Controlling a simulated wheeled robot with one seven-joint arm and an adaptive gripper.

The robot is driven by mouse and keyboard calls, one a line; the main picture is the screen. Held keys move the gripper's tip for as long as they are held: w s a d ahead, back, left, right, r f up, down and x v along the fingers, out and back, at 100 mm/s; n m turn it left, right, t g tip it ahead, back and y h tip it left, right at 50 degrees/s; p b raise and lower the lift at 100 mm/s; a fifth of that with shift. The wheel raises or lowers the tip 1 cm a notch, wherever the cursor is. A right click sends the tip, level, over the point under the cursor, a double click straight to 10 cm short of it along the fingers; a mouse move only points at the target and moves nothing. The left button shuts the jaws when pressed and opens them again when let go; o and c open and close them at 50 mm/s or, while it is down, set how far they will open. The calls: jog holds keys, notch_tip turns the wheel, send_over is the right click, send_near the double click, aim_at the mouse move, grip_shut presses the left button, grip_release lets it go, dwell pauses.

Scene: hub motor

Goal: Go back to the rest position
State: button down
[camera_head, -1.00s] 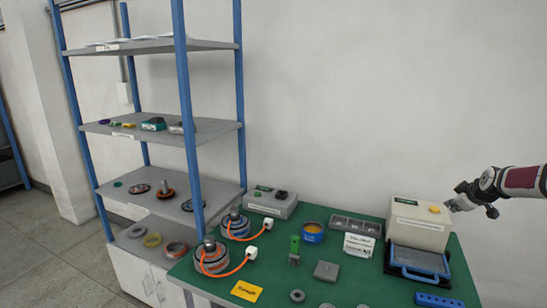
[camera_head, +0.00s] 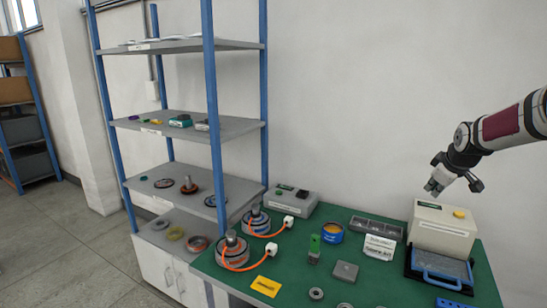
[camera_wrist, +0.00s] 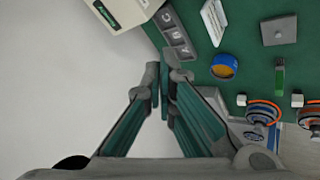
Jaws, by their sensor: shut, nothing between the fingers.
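My gripper (camera_head: 434,188) is at the right of the head view, in the air above and a little left of the beige machine (camera_head: 443,226). It is apart from everything on the table. In the wrist view its two fingers (camera_wrist: 165,88) come together at the tips, shut, with nothing between them. The green table (camera_head: 320,281) is below it, with its edge against the white wall showing in the wrist view.
Two hub motors (camera_head: 233,249) with orange cables stand at the table's left. A grey box (camera_head: 291,200), a blue-rimmed tin (camera_head: 332,232), a compartment tray (camera_head: 376,227) and a white sign (camera_head: 379,247) stand farther back. A blue-posted shelf (camera_head: 190,128) rises at the left.

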jog(key=s+a+r+m, duration=0.1)
jog(key=s+a+r, duration=0.2)
jog(key=s+a, duration=0.3)
jog(key=s+a+r+g, duration=0.1)
jog(key=s+a+r, duration=0.3)
jog(key=a, duration=0.4)
jog(key=s+a+r+m, duration=0.1)
jog(key=s+a+r, duration=0.2)
jog(key=s+a, duration=0.3)
jog(key=s+a+f+m+y, duration=0.1)
jog(key=s+a, duration=0.4)
jog(key=s, duration=0.7)
jog(key=s+a+f+m+y, duration=0.1)
jog(key=s+a, duration=0.5)
jog(key=s, duration=0.6)
jog(key=shift+s+a+f+m+g, duration=0.2)
jog(key=shift+f+m+g, duration=0.25)
jog(key=shift+m, duration=0.45)
jog(key=shift+w, duration=0.15)
